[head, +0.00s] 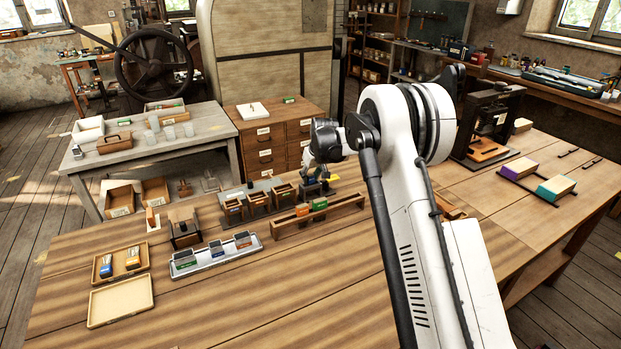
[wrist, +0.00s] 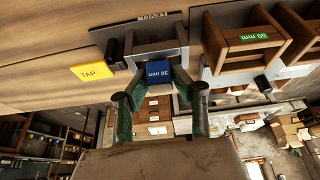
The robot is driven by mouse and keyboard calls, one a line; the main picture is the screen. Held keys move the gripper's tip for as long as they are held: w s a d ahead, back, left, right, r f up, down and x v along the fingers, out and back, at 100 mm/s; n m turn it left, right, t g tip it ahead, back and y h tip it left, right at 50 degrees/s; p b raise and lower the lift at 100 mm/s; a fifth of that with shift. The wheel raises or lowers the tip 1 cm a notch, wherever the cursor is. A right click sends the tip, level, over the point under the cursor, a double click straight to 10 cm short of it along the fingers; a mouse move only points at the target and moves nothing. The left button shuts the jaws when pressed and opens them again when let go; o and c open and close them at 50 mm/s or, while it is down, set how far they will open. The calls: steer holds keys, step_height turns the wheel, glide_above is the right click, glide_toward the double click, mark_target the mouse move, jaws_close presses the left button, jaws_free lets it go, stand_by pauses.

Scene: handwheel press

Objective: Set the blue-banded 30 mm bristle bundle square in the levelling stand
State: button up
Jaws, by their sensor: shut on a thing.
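My gripper (wrist: 158,88) is shut on the blue-banded 30 mm bristle bundle (wrist: 158,74), whose blue face marked "30 mm" shows between the fingertips in the wrist view. The grey levelling stand (wrist: 158,50) is right at the bundle, beside the yellow TAP label (wrist: 93,72). I cannot tell whether the bundle touches the stand's floor or sits square, as its bristles are hidden. In the head view my gripper (head: 318,172) is low over the far side of the bench, partly hidden by my wrist.
Wooden boxes (head: 258,198), one labelled "50 mm" in the wrist view, stand close beside the stand. A long wooden rack (head: 335,212) lies in front. A tray (head: 108,280) with two bundles, an empty tray (head: 122,301) and a white metal tray (head: 215,255) are at left. The front bench is clear.

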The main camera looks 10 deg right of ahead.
steer(key=o, duration=1.1)
steer(key=shift+r, duration=0.1)
steer(key=v, duration=1.1)
steer(key=shift+s+r, duration=0.3)
steer(key=shift+r, duration=0.05)
